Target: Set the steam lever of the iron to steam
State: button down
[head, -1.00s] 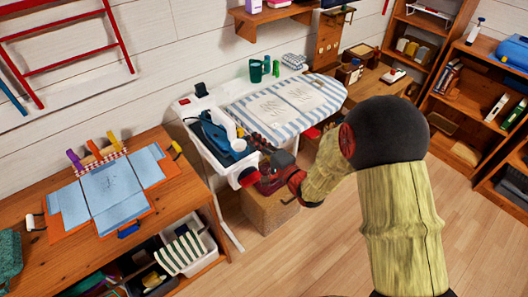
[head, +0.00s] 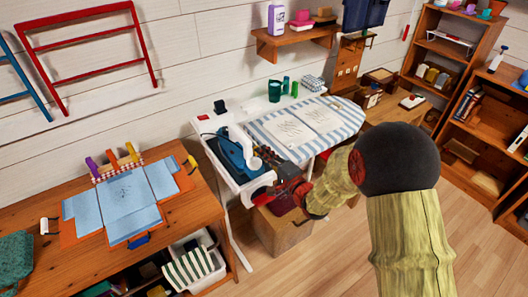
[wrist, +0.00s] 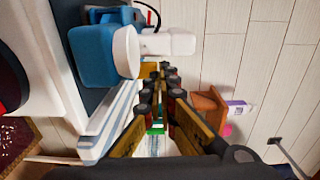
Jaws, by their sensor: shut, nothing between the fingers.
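The iron (head: 230,154), with a blue body and white parts, sits at the left end of the ironing board (head: 352,116) in the head view. It also shows at the upper left of the wrist view (wrist: 92,57), with a white round part (wrist: 126,52) facing the fingers. I cannot tell which part is the steam lever or how it is set. My gripper (head: 272,164) is just right of the iron. In the wrist view my gripper (wrist: 166,72) is shut and empty, its fingertips close to the white parts; contact cannot be told.
Striped cloth with papers (head: 292,129) covers the board to the right. A green cup (head: 274,91) stands behind. A wooden desk (head: 40,268) is at the left, a cardboard box (head: 283,232) below the board, and a wall shelf (head: 297,38) above. Floor is free at the right.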

jog(key=shift+w+a+r+g+h+p, duration=0.25)
jog(key=shift+r+g+h+p, duration=0.4)
jog(key=shift+p, duration=2.05)
jog(key=shift+w+g+p, duration=0.15)
jog(key=shift+g+p, duration=0.1)
jog(key=shift+p, duration=0.45)
jog(key=g+p, duration=0.1)
jog(key=p, duration=0.2)
jog(key=g+h+p, duration=0.1)
jog(key=p, duration=0.3)
jog(key=shift+w+a+r, duration=0.25)
jog(key=shift+w+a, duration=0.05)
jog(key=shift+w, duration=0.1)
jog(key=shift+h, duration=0.25)
jog(key=shift+w+a+f+p, duration=0.15)
jog(key=shift+w+p, duration=0.1)
jog(key=shift+p, duration=0.55)
jog(key=shift+r, duration=0.2)
jog(key=shift+r+p, duration=0.7)
jog(key=shift+p, duration=0.1)
